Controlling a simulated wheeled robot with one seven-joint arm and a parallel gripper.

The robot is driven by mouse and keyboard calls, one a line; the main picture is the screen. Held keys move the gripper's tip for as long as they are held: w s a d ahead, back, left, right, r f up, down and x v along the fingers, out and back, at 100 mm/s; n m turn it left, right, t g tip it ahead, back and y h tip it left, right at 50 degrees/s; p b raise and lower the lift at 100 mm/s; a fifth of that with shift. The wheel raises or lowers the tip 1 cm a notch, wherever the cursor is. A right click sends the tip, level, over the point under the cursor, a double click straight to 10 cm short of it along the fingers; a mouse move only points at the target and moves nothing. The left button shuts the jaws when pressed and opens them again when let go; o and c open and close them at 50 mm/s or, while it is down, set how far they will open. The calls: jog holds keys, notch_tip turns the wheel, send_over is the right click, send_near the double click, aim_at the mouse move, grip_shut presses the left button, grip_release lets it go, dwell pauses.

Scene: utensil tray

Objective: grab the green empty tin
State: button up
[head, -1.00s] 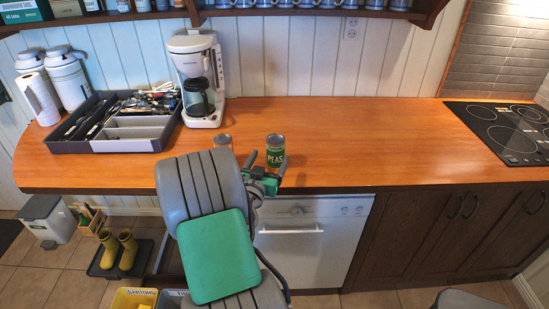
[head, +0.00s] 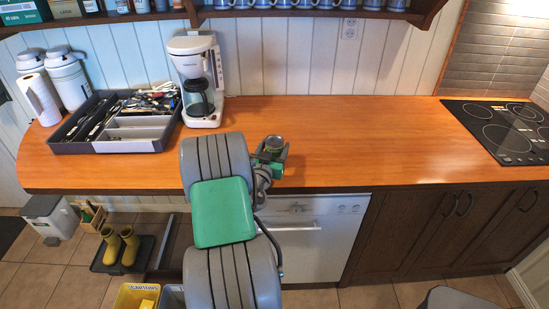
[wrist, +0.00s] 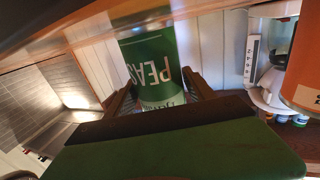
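The green tin (head: 274,141), labelled PEAS, stands on the counter near its front edge, right of my arm. In the wrist view the tin (wrist: 155,65) appears upside down, between the two fingers. My gripper (head: 271,157) is at the tin and partly covers it in the head view. In the wrist view my gripper (wrist: 160,92) has one finger on each side of the tin, and the fingers look spread. Firm contact with the tin is not visible.
An orange tin (wrist: 305,75) is close at the right of the wrist view; my arm hides it in the head view. A coffee maker (head: 198,80) and utensil tray (head: 122,146) stand at the left, a hob (head: 500,130) at the right. The counter (head: 370,140) between is clear.

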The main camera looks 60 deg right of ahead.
jog(key=c, duration=1)
jog(key=shift+r, duration=0.1)
